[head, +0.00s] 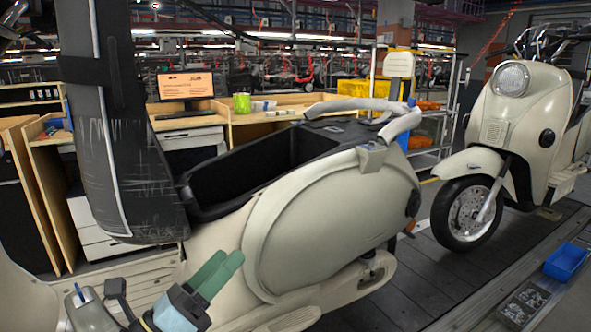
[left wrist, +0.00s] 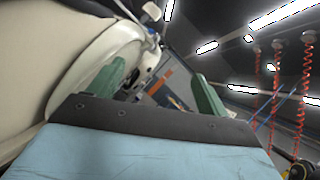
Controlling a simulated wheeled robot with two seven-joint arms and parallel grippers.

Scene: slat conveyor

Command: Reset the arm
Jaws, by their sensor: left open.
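My left gripper (head: 215,273) is at the bottom of the head view, in front of the cream scooter body (head: 335,215). Its two green fingers are apart with nothing seen between them. In the left wrist view the green fingers (left wrist: 160,88) stand wide apart, with the curved cream panel (left wrist: 60,50) beside the left one. Whether the gripper touches the scooter cannot be told. My right gripper is in neither view.
The scooter's raised black seat (head: 125,150) stands over an open storage well (head: 250,165). A second cream scooter (head: 520,110) is at the right. A blue bin (head: 567,262) lies at the lower right. A desk with a monitor (head: 187,84) is behind.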

